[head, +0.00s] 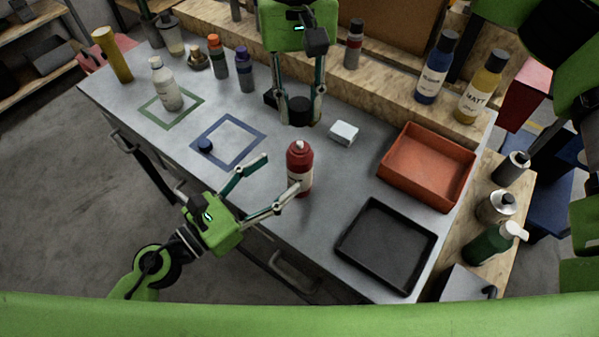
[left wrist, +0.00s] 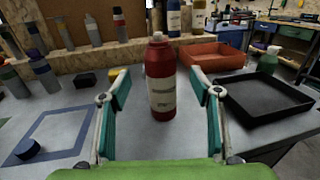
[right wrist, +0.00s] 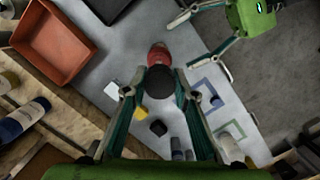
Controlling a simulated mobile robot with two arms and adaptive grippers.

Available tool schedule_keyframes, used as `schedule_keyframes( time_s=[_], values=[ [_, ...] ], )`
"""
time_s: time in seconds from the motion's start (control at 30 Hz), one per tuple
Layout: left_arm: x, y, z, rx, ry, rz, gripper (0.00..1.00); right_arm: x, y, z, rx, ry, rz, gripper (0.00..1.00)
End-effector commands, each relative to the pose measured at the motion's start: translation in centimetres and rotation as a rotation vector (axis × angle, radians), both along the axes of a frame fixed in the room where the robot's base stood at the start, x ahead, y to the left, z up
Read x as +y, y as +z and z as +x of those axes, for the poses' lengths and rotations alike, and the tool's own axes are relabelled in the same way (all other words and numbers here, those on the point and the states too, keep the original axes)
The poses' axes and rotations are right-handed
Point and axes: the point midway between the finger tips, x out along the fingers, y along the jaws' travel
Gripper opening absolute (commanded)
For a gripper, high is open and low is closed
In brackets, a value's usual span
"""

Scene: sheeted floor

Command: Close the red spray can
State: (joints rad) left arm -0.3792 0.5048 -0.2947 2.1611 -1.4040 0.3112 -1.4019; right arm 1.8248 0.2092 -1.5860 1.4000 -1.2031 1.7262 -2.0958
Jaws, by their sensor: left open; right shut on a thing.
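The red spray can (head: 299,167) stands upright on the grey table, its pale nozzle uncovered. It also shows in the left wrist view (left wrist: 160,85). My left gripper (head: 280,172) is open, with its fingers spread on either side of the can; in the left wrist view a gap shows on both sides. My right gripper (head: 299,100) is shut on a black cap (head: 299,112), held behind the can in the head view. In the right wrist view the black cap (right wrist: 160,82) sits between the fingertips, with the can's red top (right wrist: 158,55) beyond it.
A white block (head: 343,133), an orange tray (head: 424,165) and a black tray (head: 387,245) lie to the right. A small dark blue cap (head: 205,145) lies at the blue square. A white bottle (head: 166,84) stands at the green square. Several bottles line the back.

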Motion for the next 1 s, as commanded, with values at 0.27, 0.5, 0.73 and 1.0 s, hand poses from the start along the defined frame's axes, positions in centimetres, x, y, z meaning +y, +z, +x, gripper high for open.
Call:
schedule_keyframes(
  time_s=[0.27, 0.5, 0.73, 1.0],
  values=[
    [-2.9, 0.2, 2.8, -0.004, 0.001, -0.003, 0.58, 0.0, 0.0, 0.0, 0.0, 0.0, 0.0, 0.19],
    [-4.9, 0.1, 4.7, -0.001, 0.001, -0.004, 0.58, 0.0, 0.0, 0.0, 0.0, 0.0, 0.0, 0.19],
    [-5.4, 0.1, 5.2, -0.001, 0.001, -0.002, 0.58, 0.0, 0.0, 0.0, 0.0, 0.0, 0.0, 0.19],
    [-5.4, 0.1, 5.2, 0.0, 0.001, -0.001, 0.39, 0.0, 0.0, 0.0, 0.0, 0.0, 0.0, 0.19]
  ],
)
